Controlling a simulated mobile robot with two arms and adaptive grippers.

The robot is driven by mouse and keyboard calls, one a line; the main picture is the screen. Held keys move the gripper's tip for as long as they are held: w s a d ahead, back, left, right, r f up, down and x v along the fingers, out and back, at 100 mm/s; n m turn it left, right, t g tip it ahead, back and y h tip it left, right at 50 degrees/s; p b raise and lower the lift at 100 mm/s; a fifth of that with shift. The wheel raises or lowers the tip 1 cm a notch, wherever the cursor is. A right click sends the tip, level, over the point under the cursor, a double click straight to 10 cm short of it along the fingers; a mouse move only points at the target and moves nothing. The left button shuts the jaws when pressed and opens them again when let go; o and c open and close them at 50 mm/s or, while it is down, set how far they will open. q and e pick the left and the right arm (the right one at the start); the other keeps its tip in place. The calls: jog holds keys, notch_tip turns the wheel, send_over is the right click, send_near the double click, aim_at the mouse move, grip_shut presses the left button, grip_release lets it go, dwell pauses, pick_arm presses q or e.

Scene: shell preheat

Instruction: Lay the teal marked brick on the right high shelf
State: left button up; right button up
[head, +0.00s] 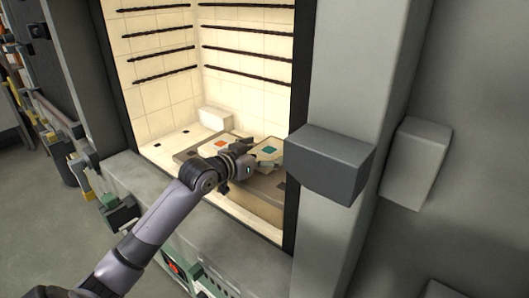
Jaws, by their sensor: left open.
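The teal marked brick (267,149) is a pale block with a teal square on top. It lies inside the cream-tiled chamber, just beyond my left gripper (257,158). The left gripper is open, with its fingers close to the brick's near left side; whether they touch it I cannot tell. My gripper hides part of the brick's near side. Dark ribbed bars (247,53) run in rows along the chamber wall at the right; which of them is the right high shelf I cannot tell. My right gripper is not in view.
An orange marked pale block (221,144) lies left of the teal one. A white block (215,118) stands in the back corner. A dark grey box (330,160) juts out at the right of the opening. The upper chamber is clear.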

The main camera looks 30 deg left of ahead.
pick_arm(q)
jog(key=shift+r, duration=0.1)
jog(key=b+v, duration=0.3)
jog(key=v, duration=0.9)
dwell(0.5)
